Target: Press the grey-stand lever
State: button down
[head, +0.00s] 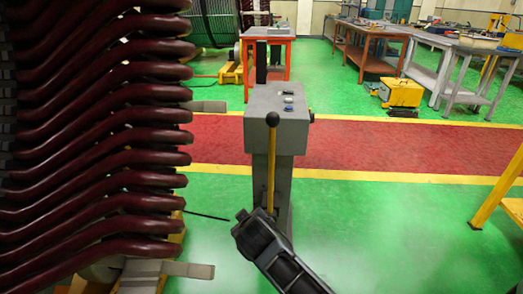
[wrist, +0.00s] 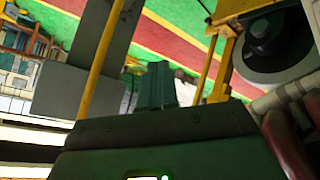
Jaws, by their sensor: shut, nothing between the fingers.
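The grey stand (head: 290,133) is a box with buttons on a post, upright in the middle of the head view. Its lever (head: 270,175) is a yellow rod with a black ball knob (head: 272,119) on top, standing about upright in front of the box. My gripper (head: 241,215) is at the lever's lower part, well below the knob; whether it touches cannot be told. In the wrist view the shut, empty fingers (wrist: 157,85) point up the picture. The yellow lever (wrist: 101,60) passes to their left, with the tilted grey stand (wrist: 72,95) behind it. The knob is not seen there.
Dark red stator coils (head: 110,140) fill the left side, with flat grey tabs sticking out near the stand. A yellow frame (head: 497,195) stands at the right edge. An orange table (head: 268,42) and workbenches are behind. The green floor right of the stand is clear.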

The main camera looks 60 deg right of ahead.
jog(key=w+d+r+m+g+h+b, duration=0.1)
jog(key=w+d+r+m+g, duration=0.15)
jog(key=d, duration=0.25)
jog(key=w+d+r+m+g+b, duration=0.1)
jog(key=w+d+r+m+g, duration=0.1)
jog(key=w+d+r, duration=0.3)
jog(key=d+r+m+g+y, duration=0.1)
jog(key=d+r+m+g, duration=0.1)
jog(key=r, duration=0.3)
jog(key=w+d+r+m+g+y+b, duration=0.1)
jog(key=d+r+m+g, duration=0.1)
jog(key=d+r, duration=0.2)
jog(key=shift+w+d+r, duration=0.25)
jog(key=shift+w+r, duration=0.05)
jog(key=shift+r, duration=0.6)
jog(key=b+x, duration=0.1)
jog(key=x, duration=0.9)
